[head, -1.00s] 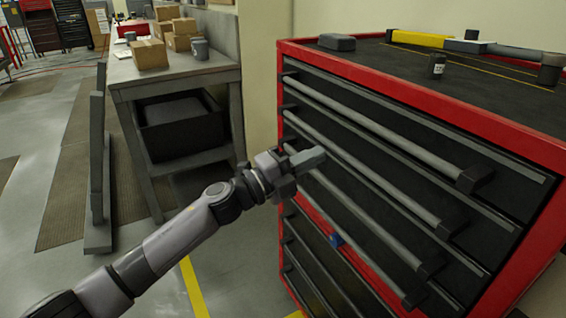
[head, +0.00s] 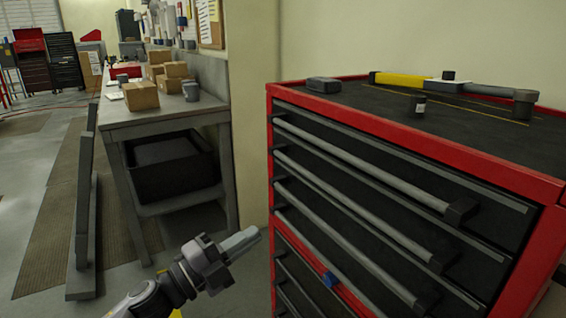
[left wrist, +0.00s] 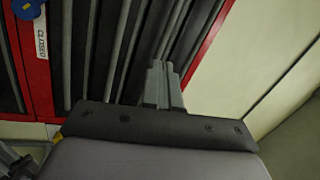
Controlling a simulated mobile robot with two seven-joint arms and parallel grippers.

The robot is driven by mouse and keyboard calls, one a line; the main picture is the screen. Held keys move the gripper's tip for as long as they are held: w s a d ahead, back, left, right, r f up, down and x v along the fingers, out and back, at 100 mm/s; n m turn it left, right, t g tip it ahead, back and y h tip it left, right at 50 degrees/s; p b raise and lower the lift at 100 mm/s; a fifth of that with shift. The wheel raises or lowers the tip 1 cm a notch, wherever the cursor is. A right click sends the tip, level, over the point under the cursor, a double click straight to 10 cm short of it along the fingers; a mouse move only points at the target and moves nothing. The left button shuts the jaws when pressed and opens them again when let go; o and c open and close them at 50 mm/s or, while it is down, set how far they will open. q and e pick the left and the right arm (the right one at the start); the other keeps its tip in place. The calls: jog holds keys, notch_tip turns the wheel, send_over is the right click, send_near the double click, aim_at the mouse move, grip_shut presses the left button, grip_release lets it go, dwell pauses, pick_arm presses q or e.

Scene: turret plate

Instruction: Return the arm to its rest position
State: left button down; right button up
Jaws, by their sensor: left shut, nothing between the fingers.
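My left gripper (head: 240,241) is shut and empty at the lower middle of the head view. Its fingers point right toward the red and black tool cabinet (head: 275,180), and it appears clear of the drawer handles. In the left wrist view the shut fingers (left wrist: 160,75) show in front of the cabinet's dark drawers (left wrist: 95,50). My left forearm (head: 150,300) comes in from the bottom of the head view. My right arm and gripper are not in view.
A grey workbench (head: 165,126) with cardboard boxes (head: 141,96) stands at the left. An upright grey frame (head: 84,210) stands on the floor beside it. A yellow and grey tool (head: 410,79) lies on the cabinet top. Floor at the far left is open.

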pick_arm(q)
jog(key=s+a+f+n+g+y+p, duration=0.1)
jog(key=s+a+f+n+y, duration=0.2)
jog(key=s+f+n, duration=0.4)
jog(key=s+a+f+n+y+p, duration=0.1)
jog(key=s+a+f+n+y, duration=0.3)
jog(key=s+f+n+y, duration=0.2)
jog(key=s+a+f+n+g+y+p, duration=0.1)
jog(key=s+a+f+n+y, duration=0.3)
jog(key=s+f+n, duration=0.6)
jog(key=shift+s+a+f+g+y+p, duration=0.2)
jog(key=shift+s+f+g+y+p, duration=0.15)
jog(key=shift+s+f, duration=0.35)
jog(key=shift+w, duration=0.1)
